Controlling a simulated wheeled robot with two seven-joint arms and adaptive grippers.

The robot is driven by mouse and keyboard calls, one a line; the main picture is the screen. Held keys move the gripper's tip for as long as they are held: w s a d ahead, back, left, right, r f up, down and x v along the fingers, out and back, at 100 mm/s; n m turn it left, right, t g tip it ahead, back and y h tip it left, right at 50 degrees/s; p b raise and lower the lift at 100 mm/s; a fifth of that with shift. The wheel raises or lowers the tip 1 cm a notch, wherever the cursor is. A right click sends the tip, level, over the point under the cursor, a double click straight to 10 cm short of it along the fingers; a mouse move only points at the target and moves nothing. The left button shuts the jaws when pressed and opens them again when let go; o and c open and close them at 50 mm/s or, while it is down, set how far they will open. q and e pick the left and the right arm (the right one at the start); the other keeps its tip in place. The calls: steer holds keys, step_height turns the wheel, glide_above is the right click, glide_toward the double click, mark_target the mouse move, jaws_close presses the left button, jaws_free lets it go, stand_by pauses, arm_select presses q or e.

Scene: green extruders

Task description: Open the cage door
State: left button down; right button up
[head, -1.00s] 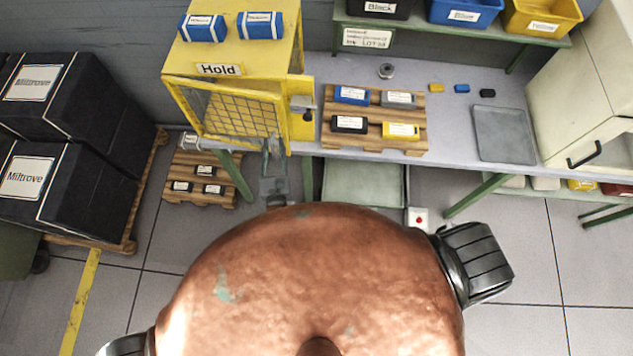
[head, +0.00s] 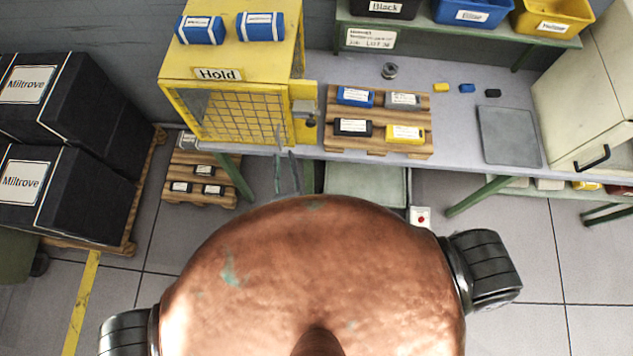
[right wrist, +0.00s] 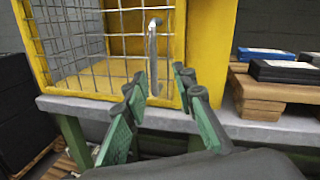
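The yellow cage (head: 230,75) with the "Hold" label stands on the left end of the bench. Its mesh door (head: 235,115) faces me; I cannot tell whether it is fully shut or slightly ajar. In the right wrist view the mesh door (right wrist: 105,40) carries an upright metal bar handle (right wrist: 153,58) near its right edge. My right gripper (head: 288,165) is in front of the door's lower right part. In the right wrist view its green fingers (right wrist: 162,105) are spread, with the handle above and beyond the gap; contact is not visible. My left gripper is not in view.
A wooden pallet (head: 380,145) with several small boxes is right of the cage. A grey latch box (head: 305,112) is on the cage's right post. Two blue boxes (head: 230,28) lie on the cage top. Black cartons (head: 70,190) stand at left.

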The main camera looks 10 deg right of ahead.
steer(key=s+d+f+n+g+y, duration=0.1)
steer(key=d+f+n, duration=0.2)
steer(key=f+n, duration=0.4)
steer(key=s+d+f+n+g+y, duration=0.1)
steer(key=d+f+n+g+y, duration=0.1)
steer(key=f+n, duration=0.5)
steer(key=s+d+f+n+g+y, duration=0.1)
steer(key=d+f+n, duration=0.3)
steer(key=f, duration=0.9)
steer(key=shift+s+d+f+n+y, duration=0.2)
steer(key=shift+s+d+n+y, duration=0.25)
steer(key=shift+n, duration=1.15)
steer(key=shift+w+a, duration=0.1)
